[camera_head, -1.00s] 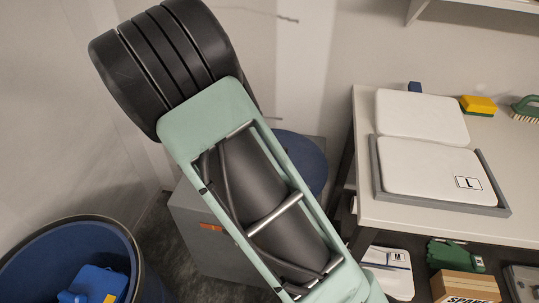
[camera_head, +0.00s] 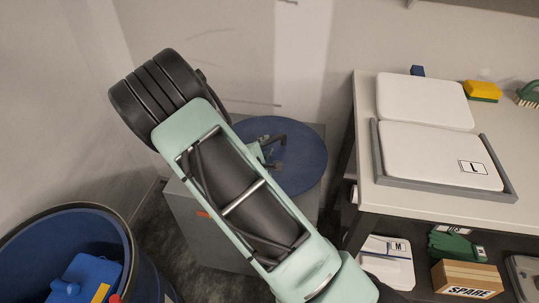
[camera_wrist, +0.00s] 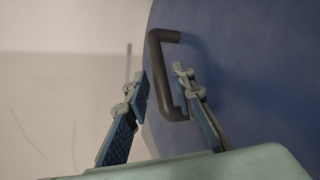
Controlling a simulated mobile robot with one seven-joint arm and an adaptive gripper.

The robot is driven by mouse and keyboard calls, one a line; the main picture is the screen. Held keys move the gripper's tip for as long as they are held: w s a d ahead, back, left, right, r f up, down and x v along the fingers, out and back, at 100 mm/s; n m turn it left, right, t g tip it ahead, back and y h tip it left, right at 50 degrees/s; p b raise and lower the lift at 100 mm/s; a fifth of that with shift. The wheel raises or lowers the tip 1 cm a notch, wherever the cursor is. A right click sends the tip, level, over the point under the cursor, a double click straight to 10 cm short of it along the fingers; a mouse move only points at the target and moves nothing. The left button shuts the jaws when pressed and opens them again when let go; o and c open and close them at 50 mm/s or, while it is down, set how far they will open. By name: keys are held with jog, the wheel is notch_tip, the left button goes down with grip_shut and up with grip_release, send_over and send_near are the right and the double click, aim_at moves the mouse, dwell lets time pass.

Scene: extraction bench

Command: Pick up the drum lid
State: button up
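The drum lid (camera_head: 302,172) is a flat blue disc lying on a grey box in the head view, partly hidden by my arm. In the wrist view the lid (camera_wrist: 255,80) fills the right side, with a dark bracket-shaped handle (camera_wrist: 157,72) near its left edge. My gripper (camera_wrist: 160,86) is open, its two fingers apart with the bar of the handle between them in the picture. I cannot tell whether either finger touches the handle. In the head view my gripper (camera_head: 272,146) is at the lid's left part, small and partly hidden behind my arm.
An open blue drum (camera_head: 128,262) with blue items inside stands at lower left. The grey box (camera_head: 207,238) stands between it and a bench (camera_head: 365,150) on the right. The bench holds white pads, a grey tray (camera_head: 445,190), a yellow sponge (camera_head: 483,91) and a green brush. Boxes sit below.

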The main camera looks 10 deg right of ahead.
aim_at(267, 142)
jog(key=b+x, duration=0.1)
jog(key=x, duration=0.2)
jog(key=shift+w+d+f, duration=0.1)
jog(key=shift+w+f, duration=0.05)
jog(key=shift+w, duration=0.25)
grip_shut()
jog(key=shift+w, duration=0.1)
